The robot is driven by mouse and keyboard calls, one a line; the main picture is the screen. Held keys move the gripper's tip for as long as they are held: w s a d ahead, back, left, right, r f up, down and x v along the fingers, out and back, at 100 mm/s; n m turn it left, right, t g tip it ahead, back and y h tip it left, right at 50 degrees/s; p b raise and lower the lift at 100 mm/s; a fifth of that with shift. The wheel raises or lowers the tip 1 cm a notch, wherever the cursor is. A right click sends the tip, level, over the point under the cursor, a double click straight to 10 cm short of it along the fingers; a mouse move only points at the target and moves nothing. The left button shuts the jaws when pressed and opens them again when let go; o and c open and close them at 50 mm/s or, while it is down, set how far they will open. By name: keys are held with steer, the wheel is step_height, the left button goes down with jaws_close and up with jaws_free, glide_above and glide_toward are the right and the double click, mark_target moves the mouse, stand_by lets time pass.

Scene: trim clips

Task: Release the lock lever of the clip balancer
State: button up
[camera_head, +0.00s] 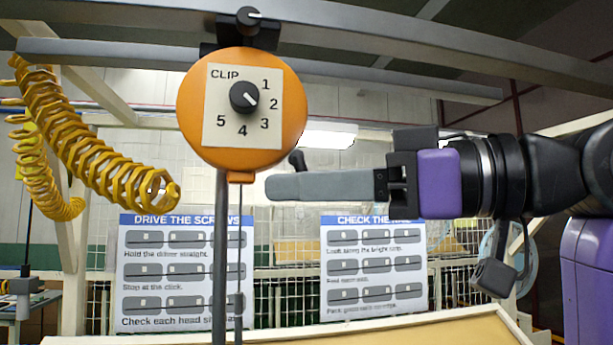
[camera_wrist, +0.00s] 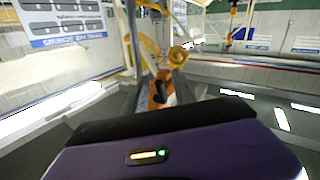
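The orange round clip balancer (camera_head: 243,150) hangs from an overhead bar in the head view. Its plate reads CLIP with 1 to 5, and the black dial knob (camera_head: 244,97) points to the lower right. A small dark lever end (camera_head: 297,160) sticks up at the balancer's lower right, partly hidden by my finger. My gripper (camera_head: 272,187) reaches in from the right, its long grey fingers level, tips just right of the balancer's bottom. In the wrist view the fingers are apart, with the dark lever (camera_wrist: 160,90) and orange body (camera_wrist: 154,103) seen between them. Contact cannot be told.
A yellow coiled hose (camera_head: 95,150) hangs at the left. A grey vertical pole (camera_head: 220,260) stands below the balancer. Two instruction boards (camera_head: 180,270) (camera_head: 375,265) are on the mesh behind. A pale work surface (camera_head: 420,332) lies below.

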jaws_close()
steer(key=shift+f, duration=0.1)
steer(key=shift+a+f+m+y+b, duration=0.15)
steer(key=shift+f+m+y+b, duration=0.2)
steer(key=shift+b, duration=0.75)
steer(key=shift+a+r+m+t+y+b, duration=0.15)
steer(key=shift+m+t+y+b, duration=0.25)
steer(key=shift+b, duration=0.25)
steer(key=shift+r+y, duration=0.2)
steer(key=shift+y, duration=0.05)
